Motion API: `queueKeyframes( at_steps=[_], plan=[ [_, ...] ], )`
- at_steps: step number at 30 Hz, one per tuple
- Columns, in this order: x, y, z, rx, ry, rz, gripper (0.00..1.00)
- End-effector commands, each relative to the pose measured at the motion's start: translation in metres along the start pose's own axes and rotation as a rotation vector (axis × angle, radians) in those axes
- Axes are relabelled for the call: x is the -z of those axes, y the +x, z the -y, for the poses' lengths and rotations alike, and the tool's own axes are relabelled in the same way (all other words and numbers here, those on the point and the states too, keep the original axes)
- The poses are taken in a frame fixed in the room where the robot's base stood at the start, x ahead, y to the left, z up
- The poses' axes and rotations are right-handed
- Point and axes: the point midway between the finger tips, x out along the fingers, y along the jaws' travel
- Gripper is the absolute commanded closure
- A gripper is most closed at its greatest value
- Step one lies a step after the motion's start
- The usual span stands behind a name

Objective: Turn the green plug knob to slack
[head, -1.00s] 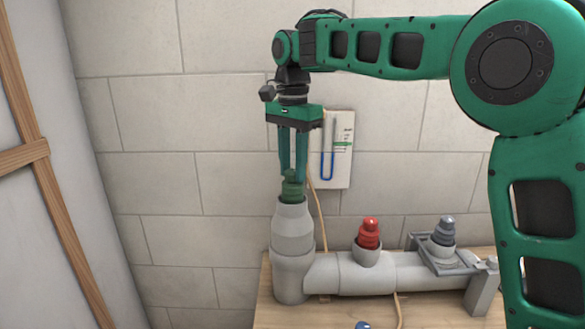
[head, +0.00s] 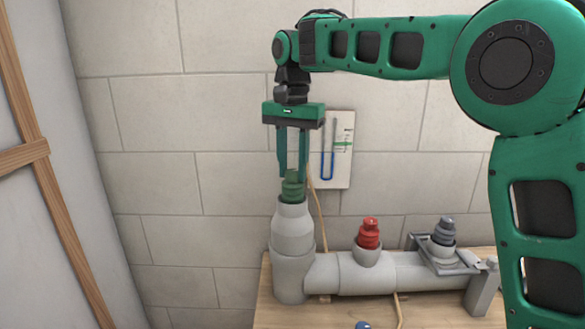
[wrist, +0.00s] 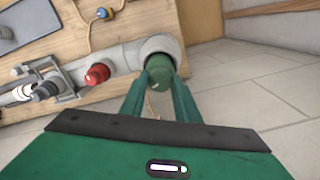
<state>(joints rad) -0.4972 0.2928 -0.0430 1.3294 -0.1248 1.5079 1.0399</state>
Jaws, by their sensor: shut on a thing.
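The green plug (head: 292,188) sits upright in the top of the tall grey pipe (head: 292,240) at the left end of the pipework. My gripper (head: 292,172) points straight down over it, with its fingertips at the upper part of the plug. In the wrist view my gripper (wrist: 160,75) is shut on the knob of the green plug (wrist: 160,66), one finger on each side. The plug's lower part is hidden inside the pipe mouth.
A red plug (head: 369,233) and a grey plug (head: 444,232) in a metal bracket (head: 470,264) stand on the pipe to the right. A gauge board (head: 338,150) hangs on the wall behind. A blue object (wrist: 101,13) lies on the wooden bench (wrist: 150,20).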

Motion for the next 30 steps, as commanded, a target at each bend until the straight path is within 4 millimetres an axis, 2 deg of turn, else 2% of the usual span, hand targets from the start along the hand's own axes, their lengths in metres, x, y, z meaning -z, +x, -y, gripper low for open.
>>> queueKeyframes(
  at_steps=[3, 4, 6, 14, 19, 30],
  plan=[
    [0.0, 0.001, 0.0, -0.001, 0.001, 0.001, 0.94],
    [0.0, 0.001, 0.0, -0.001, 0.001, 0.001, 0.67],
    [0.0, 0.0, 0.0, -0.001, 0.001, 0.001, 0.52],
    [0.0, 0.0, 0.0, 0.0, 0.001, 0.0, 0.52],
    [0.001, -0.009, 0.001, 0.001, 0.001, -0.001, 0.52],
    [0.002, -0.074, 0.001, 0.002, 0.001, -0.001, 0.52]
  ],
)
